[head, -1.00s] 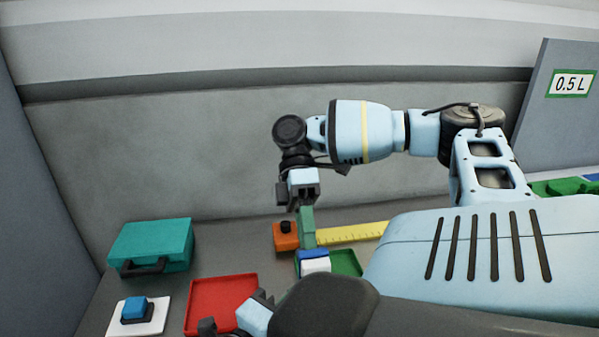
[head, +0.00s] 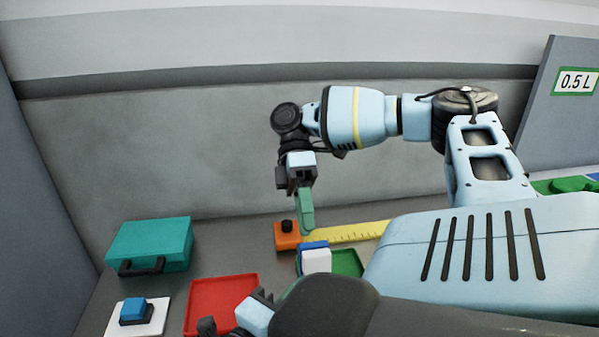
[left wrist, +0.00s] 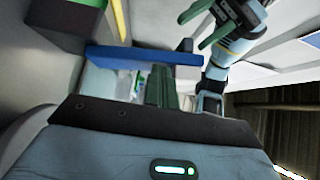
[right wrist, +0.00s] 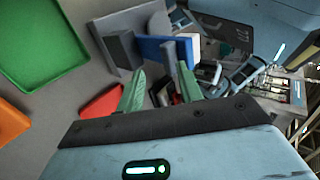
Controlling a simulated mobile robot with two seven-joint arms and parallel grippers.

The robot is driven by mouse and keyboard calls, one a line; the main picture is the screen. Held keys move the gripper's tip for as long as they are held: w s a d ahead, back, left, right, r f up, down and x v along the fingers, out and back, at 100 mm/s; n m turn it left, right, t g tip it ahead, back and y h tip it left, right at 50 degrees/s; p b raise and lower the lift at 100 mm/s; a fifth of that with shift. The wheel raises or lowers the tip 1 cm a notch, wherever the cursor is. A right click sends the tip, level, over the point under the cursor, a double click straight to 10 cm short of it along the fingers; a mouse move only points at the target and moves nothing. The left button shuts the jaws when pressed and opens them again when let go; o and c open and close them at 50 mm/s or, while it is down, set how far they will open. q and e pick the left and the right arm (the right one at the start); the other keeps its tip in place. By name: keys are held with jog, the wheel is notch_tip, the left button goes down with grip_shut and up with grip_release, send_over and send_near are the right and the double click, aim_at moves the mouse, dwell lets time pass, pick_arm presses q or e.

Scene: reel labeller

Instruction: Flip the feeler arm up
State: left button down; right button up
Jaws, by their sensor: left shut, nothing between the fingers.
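My right gripper (head: 305,225) hangs fingers down near the middle of the head view, above and behind a blue-and-white block (head: 316,260). In the right wrist view its green fingers (right wrist: 160,84) are apart, with no object clearly held. A blue panel (right wrist: 165,47) and a dark grey block (right wrist: 124,48) lie beyond them. My left gripper (left wrist: 160,78) has its green fingers together and empty in the left wrist view, close to a long blue bar (left wrist: 145,55). I cannot tell which part is the feeler arm; my own arm hides part of the bench.
An orange block (head: 287,239) with a black knob and a yellow ruler (head: 355,233) lie behind. A green tray (head: 347,264), red tray (head: 205,300), teal case (head: 150,244) and blue button (head: 135,311) stand around. A grey wall closes the back.

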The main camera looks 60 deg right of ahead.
pick_arm(q)
jog(key=shift+s+a+r, duration=0.15)
jog(key=shift+s, duration=0.1)
pick_arm(e)
jog(key=a+r+v, duration=0.1)
jog(key=v, duration=0.6)
jog(key=shift+d+r, duration=0.3)
jog(key=shift+r, duration=0.1)
pick_arm(q)
jog(key=shift+a, duration=0.1)
pick_arm(e)
jog(key=shift+s, duration=0.1)
pick_arm(q)
jog(key=a, duration=0.7)
jog(key=shift+w+a+r, duration=0.15)
jog(key=shift+w+a, duration=0.15)
